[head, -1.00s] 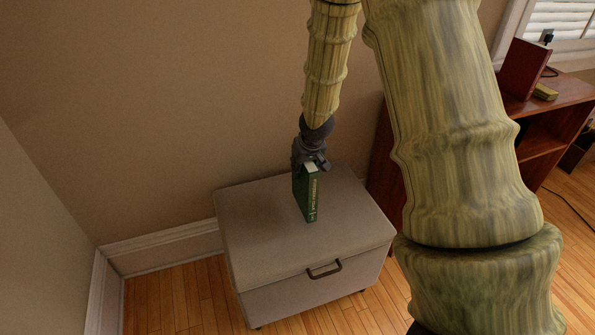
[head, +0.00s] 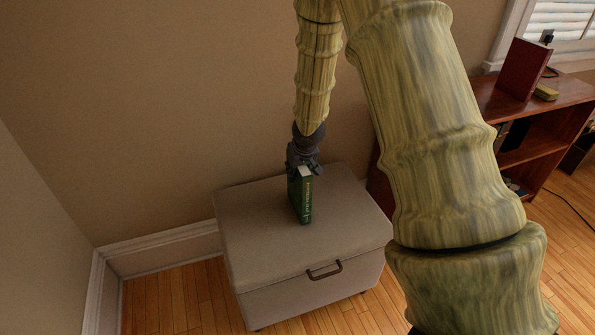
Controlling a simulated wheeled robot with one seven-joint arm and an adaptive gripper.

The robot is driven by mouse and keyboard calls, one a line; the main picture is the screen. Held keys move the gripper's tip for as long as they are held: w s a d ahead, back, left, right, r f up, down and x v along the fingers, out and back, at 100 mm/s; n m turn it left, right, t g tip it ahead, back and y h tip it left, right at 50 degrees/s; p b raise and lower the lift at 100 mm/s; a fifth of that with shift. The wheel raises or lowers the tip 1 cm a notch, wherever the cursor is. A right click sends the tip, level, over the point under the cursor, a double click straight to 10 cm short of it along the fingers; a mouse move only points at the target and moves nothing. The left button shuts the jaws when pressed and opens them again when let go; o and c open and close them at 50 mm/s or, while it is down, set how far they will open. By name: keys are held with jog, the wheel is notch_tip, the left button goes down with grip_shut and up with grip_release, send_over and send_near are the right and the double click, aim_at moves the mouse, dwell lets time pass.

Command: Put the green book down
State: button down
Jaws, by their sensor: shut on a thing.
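The green book (head: 303,201) is upright at the top of the grey storage ottoman (head: 260,245), spine facing me with pale lettering. Its lower edge appears at or very near the ottoman's lid; I cannot tell whether it bears on it. My gripper (head: 304,168) is shut on the book's upper end from above. The fingers are partly hidden by the book and by the dark wrist.
The ottoman's lid is otherwise bare, with a dark handle (head: 324,271) on its front. A wall stands close behind. At right is a wooden shelf unit (head: 535,122) bearing a red book (head: 524,69) and a small yellow object (head: 546,92). My arm hides part of the right side.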

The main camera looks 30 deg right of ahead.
jog(key=shift+f, duration=0.15)
jog(key=c, duration=1.1)
grip_release()
jog(key=p+v, duration=0.3)
jog(key=v, duration=0.9)
jog(key=shift+s, duration=0.1)
